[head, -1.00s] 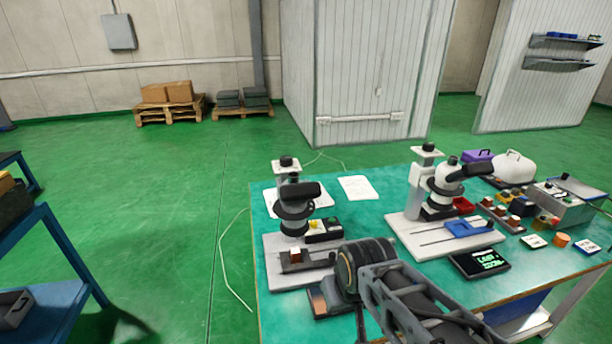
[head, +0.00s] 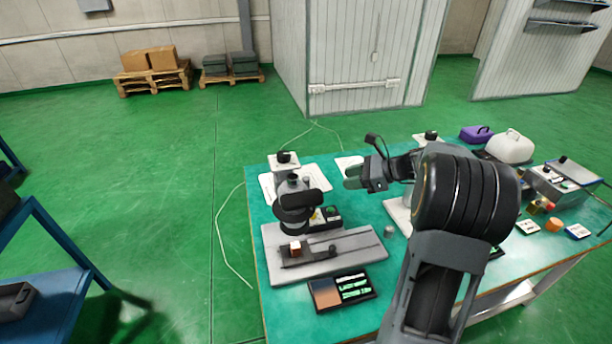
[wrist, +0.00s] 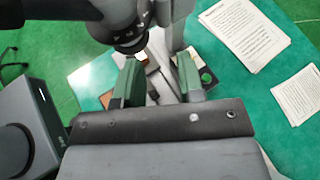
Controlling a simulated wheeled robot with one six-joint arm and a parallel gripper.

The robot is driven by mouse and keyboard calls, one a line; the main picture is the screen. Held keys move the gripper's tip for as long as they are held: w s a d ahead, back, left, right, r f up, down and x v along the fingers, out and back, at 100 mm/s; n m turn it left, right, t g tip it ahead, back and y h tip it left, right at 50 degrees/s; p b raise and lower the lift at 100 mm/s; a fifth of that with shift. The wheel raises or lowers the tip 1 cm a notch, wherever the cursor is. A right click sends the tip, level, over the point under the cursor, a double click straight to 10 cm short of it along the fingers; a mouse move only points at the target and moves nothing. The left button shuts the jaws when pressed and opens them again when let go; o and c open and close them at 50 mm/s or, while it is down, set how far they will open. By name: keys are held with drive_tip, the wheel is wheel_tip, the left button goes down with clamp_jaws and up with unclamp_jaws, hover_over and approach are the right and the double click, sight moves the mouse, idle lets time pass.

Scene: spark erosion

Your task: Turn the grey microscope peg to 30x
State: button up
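The left microscope (head: 293,203), with a grey head and black ring, stands on a pale base at the table's left side. My gripper (head: 355,178) is to its right, level with its head and apart from it, pointing left. In the wrist view my gripper (wrist: 157,62) has two green fingers spread apart with nothing clearly held between them. Just beyond and above the left finger is the microscope's dark ring (wrist: 132,34) with small white marks. The marks are too small to read. I cannot make out the grey peg for certain.
A second microscope, at the right, is mostly hidden behind my arm. A dark tray (head: 343,291) lies at the table's front. Printed sheets (wrist: 243,32) lie on the green table. A small grey piece (head: 389,231) stands right of the left microscope's base.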

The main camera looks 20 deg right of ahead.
sight(309, 179)
drive_tip(key=shift+m, duration=0.7)
drive_tip(key=x, duration=0.4)
drive_tip(key=r+p+x, duration=0.1)
drive_tip(key=x, duration=0.4)
drive_tip(key=r+p+x, duration=0.1)
drive_tip(key=x, duration=0.3)
drive_tip(key=shift+w+a, duration=0.55)
drive_tip(key=shift+a, duration=0.05)
drive_tip(key=shift+f, duration=0.1)
clamp_jaws()
